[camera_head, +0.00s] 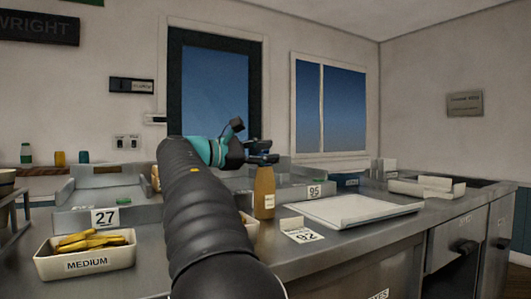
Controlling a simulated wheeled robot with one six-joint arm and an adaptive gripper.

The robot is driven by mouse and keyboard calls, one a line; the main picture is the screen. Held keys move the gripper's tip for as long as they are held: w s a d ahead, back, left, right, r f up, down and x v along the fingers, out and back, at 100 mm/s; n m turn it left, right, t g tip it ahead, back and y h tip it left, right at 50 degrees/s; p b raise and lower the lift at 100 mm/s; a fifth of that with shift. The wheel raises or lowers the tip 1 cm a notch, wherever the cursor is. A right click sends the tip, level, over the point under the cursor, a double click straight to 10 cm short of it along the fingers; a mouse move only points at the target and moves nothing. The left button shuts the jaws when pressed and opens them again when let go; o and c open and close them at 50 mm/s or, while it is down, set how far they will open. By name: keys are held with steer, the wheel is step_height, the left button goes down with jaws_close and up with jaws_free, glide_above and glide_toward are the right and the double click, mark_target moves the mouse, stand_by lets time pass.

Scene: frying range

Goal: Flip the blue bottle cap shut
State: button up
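A brown-orange bottle (264,194) stands upright on the steel counter, right of my arm. My gripper (264,152) is at the top of this bottle, with dark fingers just above or beside its neck. The bottle's cap is hidden or too small to make out, and I see no clear blue cap on it. I cannot tell whether the fingers touch the bottle or how far apart they are. A small blue-teal container (84,157) stands on the far left shelf; its cap is too small to read.
A pale flat tray (345,209) lies right of the bottle. A white bin marked MEDIUM (87,263) holds yellow fries at front left. Number cards 27 (104,217), 95 (314,191) and 92 (303,236) stand or lie on the counter. My arm hides the counter's middle.

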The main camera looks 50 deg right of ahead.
steer(key=v, duration=1.2)
